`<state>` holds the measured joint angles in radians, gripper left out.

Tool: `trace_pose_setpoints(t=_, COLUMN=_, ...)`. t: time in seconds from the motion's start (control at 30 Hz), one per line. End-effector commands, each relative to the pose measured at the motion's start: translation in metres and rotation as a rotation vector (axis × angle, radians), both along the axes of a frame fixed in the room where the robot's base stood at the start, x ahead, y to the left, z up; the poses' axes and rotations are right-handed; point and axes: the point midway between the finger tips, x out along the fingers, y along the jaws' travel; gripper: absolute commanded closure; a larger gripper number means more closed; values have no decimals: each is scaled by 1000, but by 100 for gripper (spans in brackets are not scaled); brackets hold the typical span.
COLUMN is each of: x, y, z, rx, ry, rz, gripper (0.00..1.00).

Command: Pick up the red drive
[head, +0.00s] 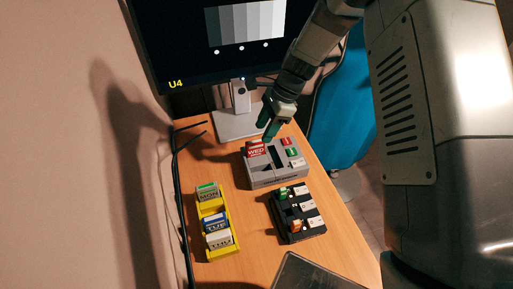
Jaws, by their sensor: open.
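A red drive marked WED (256,149) sits in the left part of a grey dock (275,179) on the wooden desk. My gripper (268,129) is open, with dark green fingertips pointing down just above and behind the red drive's right side. It overlaps the dock's back edge in the picture. I cannot tell whether a fingertip touches the drive. The drive's lower part is hidden in the dock. A dark slot beside it is empty.
The dock's right side has small red (287,142) and green (292,153) parts. A yellow rack (223,251) holds drives marked MON, TUE and THU. A black block (300,235) with small coloured pieces stands in front. A monitor stand (238,124) is behind.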

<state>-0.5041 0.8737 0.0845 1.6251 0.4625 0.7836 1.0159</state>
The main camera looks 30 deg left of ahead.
Motion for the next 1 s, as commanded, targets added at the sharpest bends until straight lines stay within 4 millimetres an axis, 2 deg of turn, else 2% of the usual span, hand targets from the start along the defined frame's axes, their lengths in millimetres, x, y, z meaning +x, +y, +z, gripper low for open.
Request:
trace_pose_setpoints(t=0.1, x=-5, y=5, z=-17, rx=-1, ry=1, rz=3, gripper=51)
trace_pose_setpoints(t=0.3, x=-8, y=10, z=-30, rx=0, ry=0, rz=2, gripper=51)
trace_pose_setpoints(t=0.6, x=-16, y=24, z=-68, rx=0, ry=0, rz=2, gripper=51)
trace_pose_setpoints(t=0.9, x=-16, y=25, z=-73, rx=1, ry=-2, rz=2, gripper=51)
trace_pose_setpoints(t=1.0, x=-16, y=25, z=-73, rx=1, ry=-2, rz=2, gripper=65)
